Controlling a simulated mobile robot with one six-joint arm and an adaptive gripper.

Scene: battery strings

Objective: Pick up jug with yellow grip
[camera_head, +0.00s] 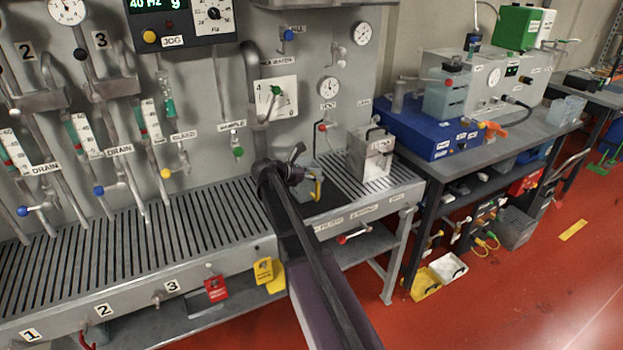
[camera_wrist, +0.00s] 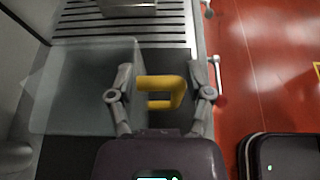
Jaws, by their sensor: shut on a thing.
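The jug (camera_head: 306,190) is a clear, greyish vessel with a yellow grip (camera_head: 318,186). It is at the dark gap in the slatted bench, partly hidden behind my gripper (camera_head: 290,170). In the wrist view the see-through jug (camera_wrist: 80,95) fills the left side, and its yellow grip (camera_wrist: 162,84) lies between the two fingers of my gripper (camera_wrist: 166,72). My gripper is shut on the yellow grip. I cannot tell whether the jug's base touches the surface below.
A metal can (camera_head: 371,156) stands on the slats to the right of the jug. The panel with valves and gauges (camera_head: 277,98) rises behind. A side table (camera_head: 490,148) carries a blue box (camera_head: 425,130). Red floor (camera_head: 500,290) is open at right.

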